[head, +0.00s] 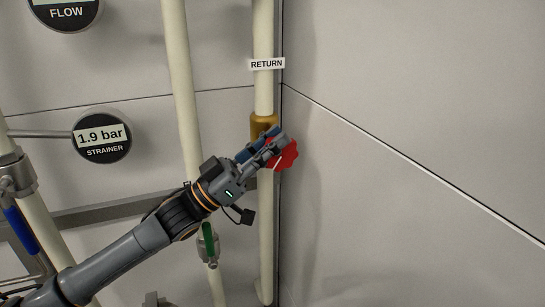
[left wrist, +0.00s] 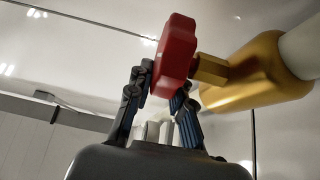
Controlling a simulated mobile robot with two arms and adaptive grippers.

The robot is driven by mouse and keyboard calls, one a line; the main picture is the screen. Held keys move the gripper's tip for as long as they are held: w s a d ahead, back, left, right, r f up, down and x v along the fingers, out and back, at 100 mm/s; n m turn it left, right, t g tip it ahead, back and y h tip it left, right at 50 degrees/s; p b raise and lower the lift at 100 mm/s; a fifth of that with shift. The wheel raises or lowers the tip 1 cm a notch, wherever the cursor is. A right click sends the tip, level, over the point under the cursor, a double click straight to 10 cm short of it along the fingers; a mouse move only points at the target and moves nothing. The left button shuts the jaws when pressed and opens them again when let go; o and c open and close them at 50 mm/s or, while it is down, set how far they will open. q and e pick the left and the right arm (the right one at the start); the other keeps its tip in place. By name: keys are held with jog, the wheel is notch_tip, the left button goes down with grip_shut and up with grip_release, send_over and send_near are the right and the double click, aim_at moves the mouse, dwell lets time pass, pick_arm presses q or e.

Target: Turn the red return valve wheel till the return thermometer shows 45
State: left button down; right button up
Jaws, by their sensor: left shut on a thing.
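The red return valve wheel (head: 288,153) sits on a brass valve body (head: 262,124) on the cream return pipe (head: 263,92), below a RETURN label (head: 266,64). My left gripper (head: 277,142) reaches it from the lower left and is shut on the wheel, hiding part of it. In the left wrist view, the red wheel (left wrist: 176,46) stands between the two fingers (left wrist: 160,90), on a brass stem from the valve body (left wrist: 250,75). The return thermometer is not in view. My right gripper is not in view.
A strainer gauge (head: 101,138) reading 1.9 bar hangs at left, with part of a FLOW gauge (head: 66,13) above. A green-handled valve (head: 209,243) is just below my left arm and a blue handle (head: 21,230) at far left. A bare wall panel (head: 420,120) is close at right.

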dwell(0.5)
pick_arm(q)
jog(key=c, duration=1.2)
grip_release()
jog(key=v, duration=1.2)
jog(key=shift+f, duration=0.15)
jog(key=shift+d, duration=0.1)
